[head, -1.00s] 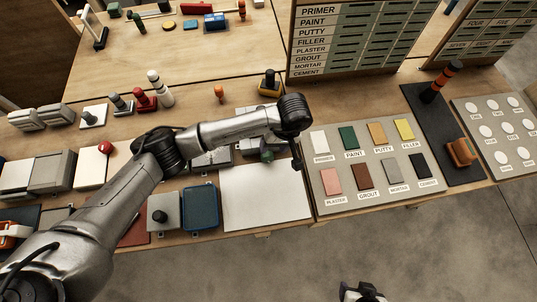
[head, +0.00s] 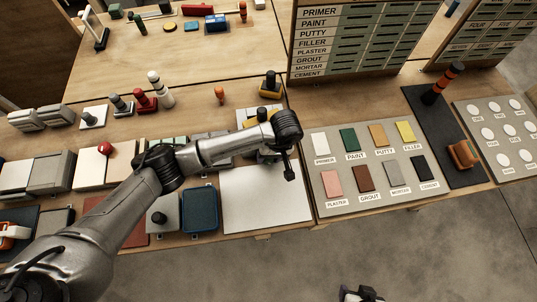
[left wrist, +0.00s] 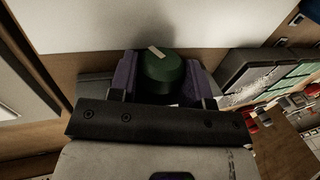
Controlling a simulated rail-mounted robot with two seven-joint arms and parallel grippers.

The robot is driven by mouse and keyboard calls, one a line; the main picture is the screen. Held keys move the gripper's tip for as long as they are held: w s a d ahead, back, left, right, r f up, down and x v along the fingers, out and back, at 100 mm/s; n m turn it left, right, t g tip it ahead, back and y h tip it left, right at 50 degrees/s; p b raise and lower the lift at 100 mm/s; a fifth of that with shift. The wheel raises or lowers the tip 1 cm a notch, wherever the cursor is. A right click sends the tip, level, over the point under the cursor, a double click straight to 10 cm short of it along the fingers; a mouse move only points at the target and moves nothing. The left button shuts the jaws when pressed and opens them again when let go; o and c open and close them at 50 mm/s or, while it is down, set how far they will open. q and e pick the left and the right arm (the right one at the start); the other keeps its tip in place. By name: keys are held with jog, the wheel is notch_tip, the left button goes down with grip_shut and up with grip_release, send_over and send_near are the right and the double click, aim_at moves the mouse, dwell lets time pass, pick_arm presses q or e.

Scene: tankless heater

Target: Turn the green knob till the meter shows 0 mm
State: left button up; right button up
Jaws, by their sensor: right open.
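The green knob (left wrist: 164,68) is in the left wrist view, its round top bearing a pale mark that slants down to the right. My left gripper (left wrist: 165,82) has its two purple fingers on either side of the knob, close against it. In the head view my left gripper (head: 268,157) is mostly hidden under the arm's end, and the knob cannot be made out. My right gripper (head: 361,294) is open and empty at the bottom edge, away from the table. I can make out no meter reading in either view.
A white sheet (head: 264,198) lies just in front of the left gripper. A labelled sample board (head: 372,164) is to its right. A blue tray (head: 200,210) and a grey block with a dark knob (head: 162,214) are to its left. Upright label boards (head: 350,40) stand behind.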

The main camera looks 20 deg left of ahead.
pick_arm(q)
jog(key=c, duration=0.4)
jog(key=shift+a+f+t+h+b, duration=0.1)
jog(key=shift+t+h+b, duration=0.35)
jog(key=shift+h+b, duration=0.4)
jog(key=shift+a+f+t+h+b, duration=0.1)
jog(key=shift+t+h+b, duration=0.35)
jog(key=shift+h+b, duration=0.4)
jog(key=shift+s+t+h+b, duration=0.1)
jog(key=shift+t+h+b, duration=0.35)
jog(key=shift+b, duration=0.55)
jog(key=shift+r+t+h+b, duration=0.2)
jog(key=shift+t+h+b, duration=0.05)
jog(key=shift+h+b, duration=0.3)
jog(key=o, duration=0.6)
jog(key=shift+o, duration=0.2)
